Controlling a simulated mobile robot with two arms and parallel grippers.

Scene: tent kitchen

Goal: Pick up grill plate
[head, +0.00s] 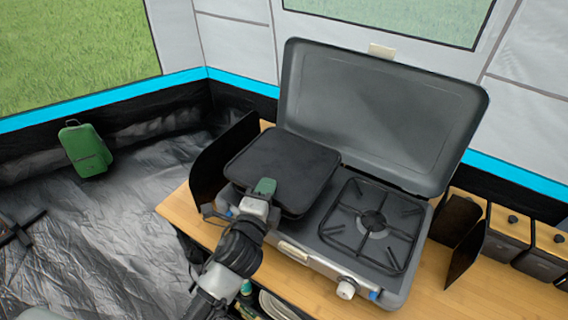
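The grill plate (283,163) is a flat black square with rounded corners. It lies on the left side of the grey camping stove (318,251), over where a burner would be. My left gripper (264,188) comes in from below and reaches the plate's front edge. Its green tip overlaps the plate in the picture. The gripper's own body hides the contact, so I cannot tell whether it grips the plate. My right gripper is not in view.
The stove's raised lid (380,110) stands behind the plate. A dark windscreen panel (222,160) stands at left. The right burner grate (372,225) is bare. Lidded containers (510,228) stand at right on the wooden table (470,285). A green bag (86,150) is on the floor.

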